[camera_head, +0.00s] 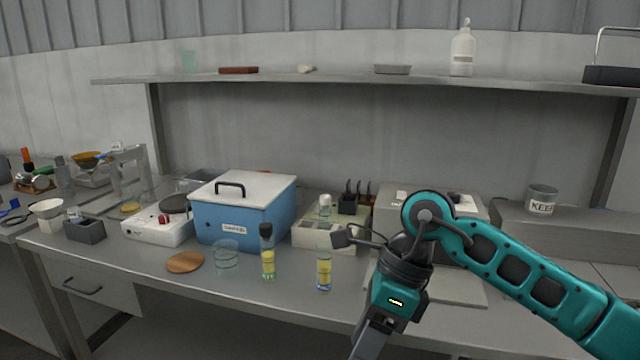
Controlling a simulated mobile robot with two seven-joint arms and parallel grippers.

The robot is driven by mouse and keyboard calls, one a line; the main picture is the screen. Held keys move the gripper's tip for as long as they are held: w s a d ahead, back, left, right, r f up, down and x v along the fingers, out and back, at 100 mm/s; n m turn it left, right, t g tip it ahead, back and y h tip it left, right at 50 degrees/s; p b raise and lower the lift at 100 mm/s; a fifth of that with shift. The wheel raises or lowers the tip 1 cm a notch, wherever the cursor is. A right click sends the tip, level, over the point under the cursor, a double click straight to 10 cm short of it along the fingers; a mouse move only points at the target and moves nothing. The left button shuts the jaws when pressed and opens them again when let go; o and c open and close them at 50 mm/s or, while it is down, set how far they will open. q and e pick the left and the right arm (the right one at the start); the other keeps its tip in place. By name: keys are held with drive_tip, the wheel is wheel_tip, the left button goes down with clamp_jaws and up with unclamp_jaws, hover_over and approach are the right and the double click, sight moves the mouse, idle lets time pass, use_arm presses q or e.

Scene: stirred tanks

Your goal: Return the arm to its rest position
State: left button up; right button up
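My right arm (510,268) is teal and black and comes in from the right. It bends at a joint above the bench's front part, and its far end points down past the front edge. The dark grey end piece by my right gripper (374,338) runs off the bottom of the picture. The fingertips are not shown, so I cannot see whether it is open or holds anything. My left arm and gripper are not in view.
A blue lidded bath (240,222), a hotplate (150,228) and a beige device (322,238) stand behind. A shelf (330,82) spans above.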

drive_tip(key=s+a+r+m+t+y, duration=0.1)
drive_tip(key=s+a+r+m+y, duration=0.2)
drive_tip(key=a+m+y, duration=0.35)
drive_tip(key=s+a+r+m+y, duration=0.2)
drive_tip(key=a+m+y, duration=0.2)
drive_tip(key=y, duration=0.6)
drive_tip(key=w+d+f+m+t+h+p, duration=0.1)
drive_tip(key=w+d+f+m+t+h, duration=0.1)
drive_tip(key=d+f+m+t+h, duration=0.5)
drive_tip(key=w+d+m+t, duration=0.1)
drive_tip(key=m+t, duration=0.4)
drive_tip(key=m, duration=0.6)
drive_tip(key=w+d+f+m+t+h+p, duration=0.15)
drive_tip(key=d+f+m+t+h, duration=0.25)
drive_tip(key=m+t, duration=0.45)
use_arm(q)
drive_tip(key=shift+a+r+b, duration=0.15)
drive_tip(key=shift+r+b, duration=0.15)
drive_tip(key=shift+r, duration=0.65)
use_arm(e)
drive_tip(key=s+d+f+m+g+h, duration=0.4)
drive_tip(key=s+d+f+m, duration=0.1)
drive_tip(key=f, duration=0.4)
drive_tip(key=s+d+f+m+g+h, duration=0.4)
drive_tip(key=s+d+f+m, duration=0.1)
drive_tip(key=f, duration=0.4)
drive_tip(key=shift+s+f+m, duration=0.4)
drive_tip(key=shift+s+m, duration=0.4)
drive_tip(key=shift+s, duration=0.35)
